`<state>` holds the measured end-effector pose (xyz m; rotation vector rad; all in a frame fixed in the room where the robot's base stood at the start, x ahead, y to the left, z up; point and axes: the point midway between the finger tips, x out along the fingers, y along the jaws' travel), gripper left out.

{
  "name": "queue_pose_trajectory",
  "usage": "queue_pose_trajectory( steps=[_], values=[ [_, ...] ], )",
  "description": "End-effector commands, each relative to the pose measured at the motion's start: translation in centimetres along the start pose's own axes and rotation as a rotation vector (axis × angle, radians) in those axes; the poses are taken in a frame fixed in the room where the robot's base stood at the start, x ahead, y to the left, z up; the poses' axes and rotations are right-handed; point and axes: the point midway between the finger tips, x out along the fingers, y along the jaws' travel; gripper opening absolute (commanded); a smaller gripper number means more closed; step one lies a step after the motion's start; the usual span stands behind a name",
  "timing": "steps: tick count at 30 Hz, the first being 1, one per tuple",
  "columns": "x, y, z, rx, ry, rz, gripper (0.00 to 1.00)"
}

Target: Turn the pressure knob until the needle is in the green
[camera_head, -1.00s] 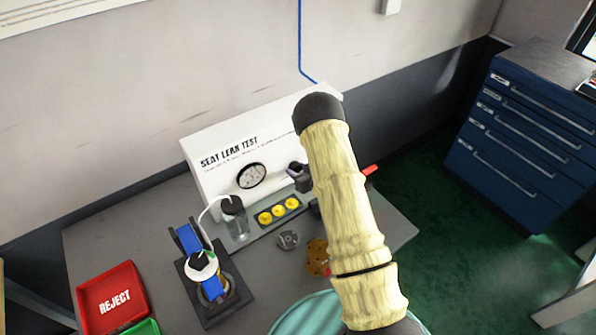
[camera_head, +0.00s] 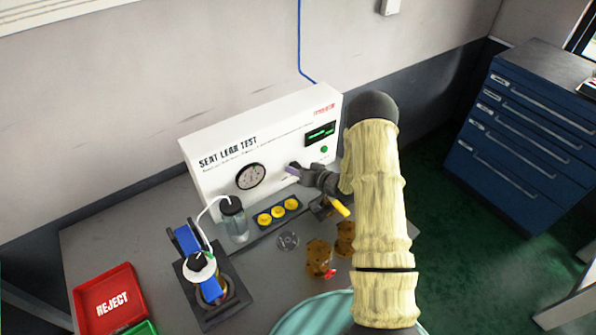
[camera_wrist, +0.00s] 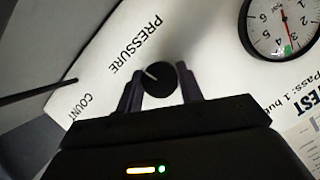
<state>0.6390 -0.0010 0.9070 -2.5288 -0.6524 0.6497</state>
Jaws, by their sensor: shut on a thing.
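The white seat leak test panel (camera_head: 225,182) stands at the back of the bench. Its round gauge (camera_head: 250,176) shows left of my gripper (camera_head: 296,170). In the wrist view, the black pressure knob (camera_wrist: 160,80) with a white pointer line sits between the two fingers of my gripper (camera_wrist: 160,88), which is shut on it. The gauge (camera_wrist: 280,24) is at the upper right there, partly cut off. Its red needle points toward the small green mark (camera_wrist: 288,49) near the 3; whether the tip is inside the green is too small to tell. The head view hides the knob.
A green display (camera_head: 320,133) and green button (camera_head: 324,149) are on the panel's right. A bottle (camera_head: 234,220), yellow caps (camera_head: 278,212), a clamped valve (camera_head: 207,278) and brown parts (camera_head: 318,258) stand on the bench. A red reject tray (camera_head: 108,300) is at the left.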

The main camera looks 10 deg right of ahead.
Motion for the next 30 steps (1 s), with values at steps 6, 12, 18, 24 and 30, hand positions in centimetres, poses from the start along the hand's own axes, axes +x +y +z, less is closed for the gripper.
queue_pose_trajectory(
  steps=[6, 12, 18, 24, 30],
  values=[
    [-0.1, 0.1, 0.3, 0.002, -0.006, 0.003, 0.14],
    [0.0, 0.1, 0.2, 0.0, -0.004, 0.002, 0.59],
    [-0.1, 0.1, 0.1, -0.001, -0.002, 0.002, 0.59],
    [-1.5, 0.2, 0.1, -0.001, -0.001, 0.003, 0.59],
    [-4.8, 0.3, 0.2, 0.001, -0.001, 0.005, 0.59]
  ],
)
